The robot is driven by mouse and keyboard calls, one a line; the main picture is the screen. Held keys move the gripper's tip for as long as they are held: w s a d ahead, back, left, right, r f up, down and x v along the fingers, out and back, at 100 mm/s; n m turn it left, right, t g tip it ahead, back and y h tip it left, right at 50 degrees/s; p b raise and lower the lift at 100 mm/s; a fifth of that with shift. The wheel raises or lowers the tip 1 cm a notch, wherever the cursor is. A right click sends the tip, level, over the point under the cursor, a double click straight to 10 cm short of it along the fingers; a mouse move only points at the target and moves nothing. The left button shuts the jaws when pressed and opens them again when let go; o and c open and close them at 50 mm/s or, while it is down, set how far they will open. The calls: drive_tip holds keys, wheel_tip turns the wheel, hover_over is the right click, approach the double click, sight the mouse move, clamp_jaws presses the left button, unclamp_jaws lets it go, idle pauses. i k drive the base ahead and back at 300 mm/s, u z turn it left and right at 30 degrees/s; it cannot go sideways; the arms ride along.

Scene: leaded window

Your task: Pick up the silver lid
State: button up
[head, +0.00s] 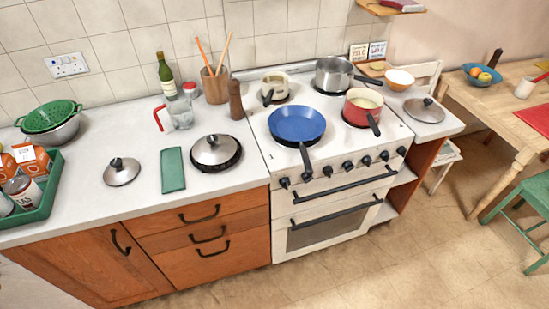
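Three silver lids with dark knobs show in the head view. One silver lid (121,174) lies flat on the white worktop at the left. A second silver lid (212,154) sits on a round black item by the stove's left side; I cannot tell what that item is. A third silver lid (424,112) lies on the short counter to the right of the stove. My gripper is not in view.
A folded green cloth (173,171) lies between the two left lids. A green tray (38,205) with cartons stands at far left. The stove (260,134) holds a blue pan (297,123), a red pan (362,104) and other pots. The floor (400,250) in front is clear.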

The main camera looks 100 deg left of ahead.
sight(215, 149)
drive_tip(key=u, duration=0.05)
drive_tip(key=i, duration=1.1)
drive_tip(key=u, duration=5.3)
drive_tip(key=i, duration=1.65)
drive_tip(key=z, duration=0.05)
